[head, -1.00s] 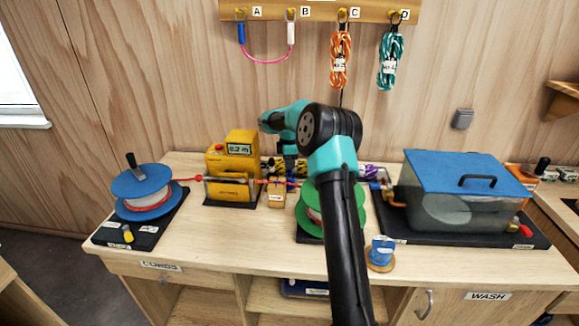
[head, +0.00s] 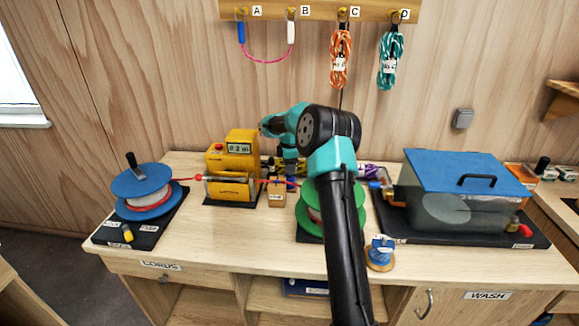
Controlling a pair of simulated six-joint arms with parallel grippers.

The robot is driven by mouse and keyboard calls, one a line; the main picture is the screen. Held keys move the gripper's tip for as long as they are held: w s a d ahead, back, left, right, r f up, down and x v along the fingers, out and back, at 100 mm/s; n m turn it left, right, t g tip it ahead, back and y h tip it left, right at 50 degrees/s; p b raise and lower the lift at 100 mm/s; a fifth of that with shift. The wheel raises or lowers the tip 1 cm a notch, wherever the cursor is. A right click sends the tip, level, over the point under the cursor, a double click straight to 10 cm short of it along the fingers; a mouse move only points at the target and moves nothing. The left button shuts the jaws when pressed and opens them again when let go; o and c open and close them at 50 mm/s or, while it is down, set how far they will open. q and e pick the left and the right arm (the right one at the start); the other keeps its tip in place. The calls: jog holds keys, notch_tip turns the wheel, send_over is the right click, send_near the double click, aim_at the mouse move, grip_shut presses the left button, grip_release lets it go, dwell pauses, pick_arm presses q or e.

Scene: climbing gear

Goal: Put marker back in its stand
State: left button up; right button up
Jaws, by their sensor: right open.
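My right arm rises from the bottom centre and bends down behind the bench's middle. My right gripper (head: 290,180) is low beside a small labelled wooden block (head: 277,198), and its jaws are open. The block may be the marker's stand, but it is too small to be sure. I cannot make out the marker clearly. Small dark shapes lie around the block and gripper. My left gripper is not in view.
A yellow machine (head: 240,150) stands left of the block, with a red cord running from the blue reel (head: 143,180). A green reel (head: 306,222), small blue spool (head: 380,248) and blue-lidded tank (head: 465,175) stand to the right. The bench's front left (head: 210,240) is clear.

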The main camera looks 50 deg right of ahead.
notch_tip(320, 180, up, 12)
jog(key=shift+r, duration=0.15)
dwell(0.5)
dwell(0.6)
